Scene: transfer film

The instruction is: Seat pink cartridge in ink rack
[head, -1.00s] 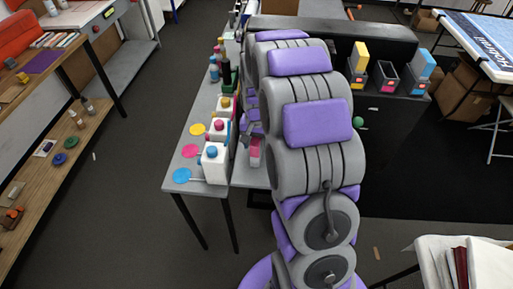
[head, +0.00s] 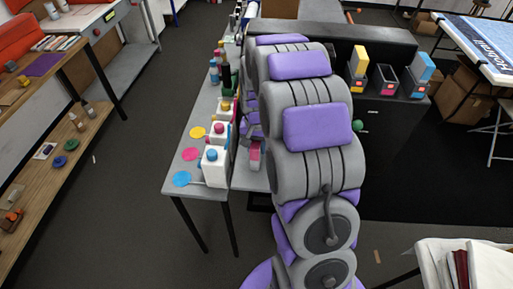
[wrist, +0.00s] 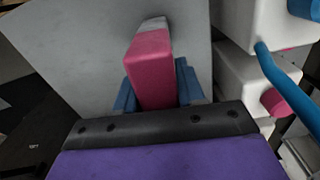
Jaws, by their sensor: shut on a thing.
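The pink cartridge (wrist: 152,68), a pink block with a grey-white end, stands between the blue fingers of my gripper (wrist: 157,84) in the wrist view. My gripper is shut on it. In the head view the pink cartridge (head: 255,155) shows just left of my arm, by the grey table; my arm hides most of the gripper. The ink rack is on the black machine at right. Its middle holder (head: 386,79) is empty and has a pink mark. A yellow cartridge (head: 360,57) is in the left holder and a blue cartridge (head: 424,66) in the right one.
The grey table (head: 183,163) at left holds white bottles with coloured caps (head: 214,166) and ink discs, close beside my gripper. In the wrist view, white bottles (wrist: 245,85) and a blue rod (wrist: 283,82) are at right. A black machine body (head: 390,150) stands under the rack.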

